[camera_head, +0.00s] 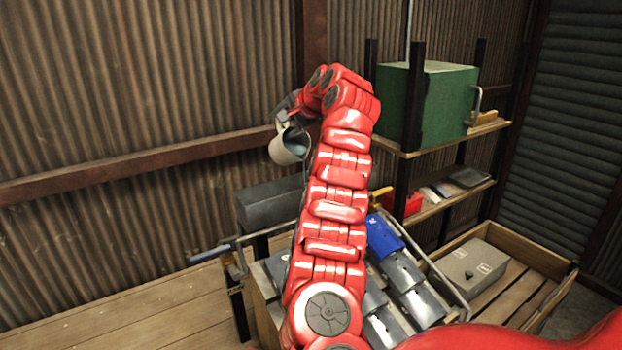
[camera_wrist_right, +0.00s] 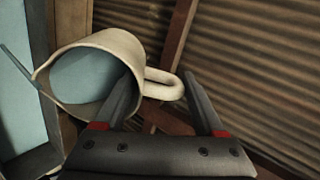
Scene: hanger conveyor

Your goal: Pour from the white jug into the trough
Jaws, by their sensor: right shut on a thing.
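The white jug (camera_head: 289,147) is tilted in the air with its mouth towards the lower right in the head view. Pale blue liquid shows inside it, and in the right wrist view the jug (camera_wrist_right: 128,48) has a thin blue stream at its lip. My right gripper (camera_head: 285,117) is shut on the jug's handle, with the fingers on either side of it in the wrist view (camera_wrist_right: 165,88). The dark grey trough (camera_head: 265,212) is below the jug, partly hidden by my red arm. My left gripper is out of view.
A green box (camera_head: 440,105) stands on the shelf rack at right. A cart with blue and grey items (camera_head: 383,238) is beside my arm. A grey case (camera_head: 472,268) lies in a wooden crate. A corrugated wall (camera_head: 130,80) is behind; the plank surface (camera_head: 130,310) at left is clear.

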